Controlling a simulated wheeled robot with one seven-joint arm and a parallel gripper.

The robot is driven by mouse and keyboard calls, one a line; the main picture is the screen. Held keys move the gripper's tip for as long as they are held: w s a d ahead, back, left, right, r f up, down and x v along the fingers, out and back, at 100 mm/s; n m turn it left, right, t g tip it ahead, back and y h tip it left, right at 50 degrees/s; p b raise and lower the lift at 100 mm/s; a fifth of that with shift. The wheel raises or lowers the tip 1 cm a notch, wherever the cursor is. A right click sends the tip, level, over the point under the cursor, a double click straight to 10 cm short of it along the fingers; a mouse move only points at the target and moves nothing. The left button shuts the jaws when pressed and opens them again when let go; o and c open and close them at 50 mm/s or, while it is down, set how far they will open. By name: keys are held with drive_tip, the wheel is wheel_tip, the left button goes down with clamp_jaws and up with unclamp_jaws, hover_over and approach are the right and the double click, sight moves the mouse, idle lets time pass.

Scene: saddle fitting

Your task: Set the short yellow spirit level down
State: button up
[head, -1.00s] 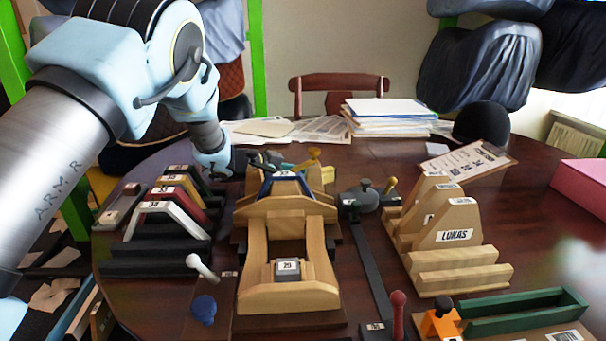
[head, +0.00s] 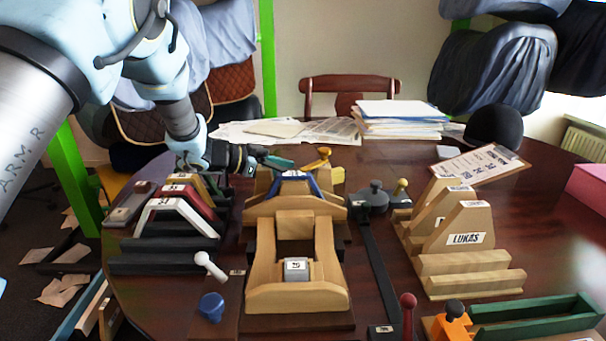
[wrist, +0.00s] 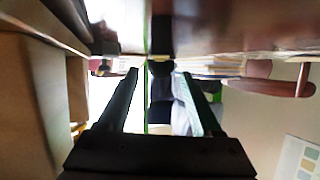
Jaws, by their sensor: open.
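My gripper (head: 280,161) is at the far side of the table, behind the wooden saddle tree (head: 262,272). I cannot pick out the short yellow spirit level for certain. The space around the fingertips is small and partly hidden behind the tree and its blue arch (head: 297,183).
Arched gauges (head: 175,212) stand in a rack at the left. Wooden stands labelled LUKAS (head: 462,238) are at the right. Papers (head: 400,118) lie behind. A long dark bar (head: 372,260) and upright-knobbed tools flank the tree.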

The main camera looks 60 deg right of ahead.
drive_tip(key=shift+r+y+p, duration=0.3)
drive_tip(key=shift+y+p, duration=0.2)
drive_tip(key=shift+p, duration=1.65)
drive_tip(key=g+p, duration=0.1)
drive_tip(key=p, duration=0.2)
drive_tip(key=shift+f+m+y+p, duration=0.3)
drive_tip(key=shift+f+m+y, duration=0.05)
drive_tip(key=shift+m+y, duration=0.05)
drive_tip(key=p, duration=0.1)
drive_tip(key=w+d+p, duration=0.1)
drive_tip(key=p, duration=0.1)
drive_tip(key=shift+w+r+m+g, duration=0.15)
drive_tip(key=shift+r+m+g, duration=0.1)
drive_tip(key=shift+m+g, duration=0.05)
drive_tip(key=shift+p+x, duration=1.65)
drive_tip(key=shift+x, duration=2.1)
drive_tip(key=shift+f, duration=0.15)
drive_tip(key=shift+c, duration=0.4)
clamp_jaws()
